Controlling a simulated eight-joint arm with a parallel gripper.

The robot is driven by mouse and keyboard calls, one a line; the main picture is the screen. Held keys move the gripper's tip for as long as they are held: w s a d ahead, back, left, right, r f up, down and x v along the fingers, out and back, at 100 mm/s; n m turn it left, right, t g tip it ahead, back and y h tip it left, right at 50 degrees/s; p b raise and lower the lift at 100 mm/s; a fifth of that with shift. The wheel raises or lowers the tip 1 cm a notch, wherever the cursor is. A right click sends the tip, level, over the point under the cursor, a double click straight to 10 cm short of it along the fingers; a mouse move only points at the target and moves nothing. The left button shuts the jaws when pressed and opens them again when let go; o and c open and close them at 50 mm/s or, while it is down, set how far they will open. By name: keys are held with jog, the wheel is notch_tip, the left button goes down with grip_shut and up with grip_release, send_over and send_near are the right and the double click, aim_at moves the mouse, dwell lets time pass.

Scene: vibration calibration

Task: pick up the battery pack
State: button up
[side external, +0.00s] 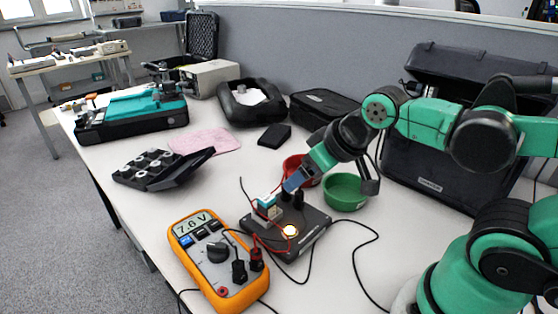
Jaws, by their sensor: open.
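A small teal and pale block (268,206) on the dark board looks most like the battery pack, though I cannot be sure. Red and black wires run close to it. My gripper (292,196) reaches down from the upper right, with its blue end just right of the block. Two dark tips show below the blue end; they are small and hard to tell from the board's parts. My gripper is open, and no object is visible in it. I cannot tell whether it touches the board (312,236), where a bulb (290,231) glows.
An orange multimeter (217,262) reading 7.6 V lies at the front left. Loose wires cross the table. A black tray (165,167) and pink cloth (205,141) lie left.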

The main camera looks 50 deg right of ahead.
jog(key=g, duration=0.7)
send_over(264, 196)
notch_tip(264, 196, down, 3)
jog(key=shift+s+d+r, duration=0.1)
jog(key=shift+s+r, duration=0.05)
jog(key=shift+r, duration=0.05)
jog(key=shift+w+f, duration=0.2)
jog(key=shift+f, duration=2.9)
grip_shut()
